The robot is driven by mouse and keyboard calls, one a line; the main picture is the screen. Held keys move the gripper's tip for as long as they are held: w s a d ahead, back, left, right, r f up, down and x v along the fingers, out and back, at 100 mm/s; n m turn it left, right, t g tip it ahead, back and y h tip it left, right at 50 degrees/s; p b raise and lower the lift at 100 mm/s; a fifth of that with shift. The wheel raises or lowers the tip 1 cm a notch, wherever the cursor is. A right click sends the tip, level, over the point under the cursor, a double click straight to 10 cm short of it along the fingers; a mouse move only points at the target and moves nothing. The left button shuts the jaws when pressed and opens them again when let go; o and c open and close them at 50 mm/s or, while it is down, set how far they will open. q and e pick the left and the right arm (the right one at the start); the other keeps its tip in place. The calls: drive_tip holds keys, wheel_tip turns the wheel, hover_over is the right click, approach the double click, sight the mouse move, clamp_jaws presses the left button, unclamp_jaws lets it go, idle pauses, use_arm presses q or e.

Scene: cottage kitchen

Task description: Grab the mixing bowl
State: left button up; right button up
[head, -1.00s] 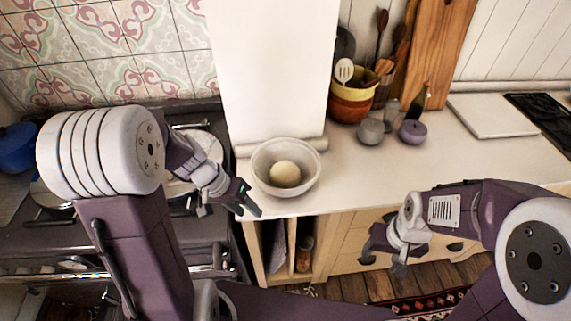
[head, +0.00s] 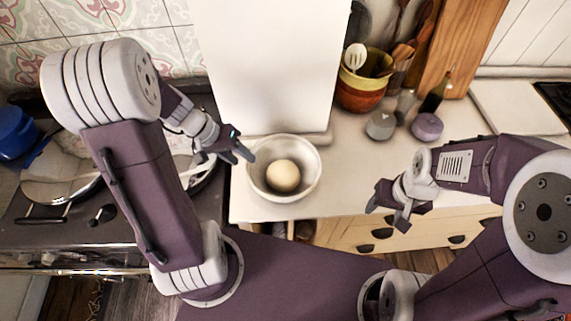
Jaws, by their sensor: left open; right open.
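The mixing bowl (head: 309,186) is pale and round and stands upright on the counter near its front edge. A ball of dough (head: 283,176) lies inside it. My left gripper (head: 246,153) is open at the bowl's upper left, its fingertips close to the rim; I cannot tell whether they touch it. My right gripper (head: 384,211) is open and empty, to the right of the bowl and apart from it, near the counter's front edge.
A white panel (head: 265,65) rises behind the bowl. A utensil crock (head: 361,92), a grey jar (head: 380,125) and a purple jar (head: 427,127) stand back right. A stove with a pan (head: 60,172) and a blue pot (head: 16,132) is at left. Counter right of the bowl is clear.

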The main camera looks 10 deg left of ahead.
sight(253, 168)
use_arm(q)
drive_tip(key=x, duration=0.3)
drive_tip(key=shift+s+d+f, duration=0.1)
drive_tip(key=shift+s+f, duration=0.1)
drive_tip(key=shift+s, duration=0.05)
drive_tip(key=shift+w+d+f, duration=0.1)
drive_tip(key=shift+w+f, duration=0.2)
drive_tip(key=shift+f, duration=0.05)
drive_tip(key=x, duration=0.4)
drive_tip(key=shift+f, duration=0.15)
drive_tip(key=shift+w+f, duration=0.2)
drive_tip(key=shift+f, duration=0.1)
clamp_jaws()
drive_tip(key=shift+r, duration=0.15)
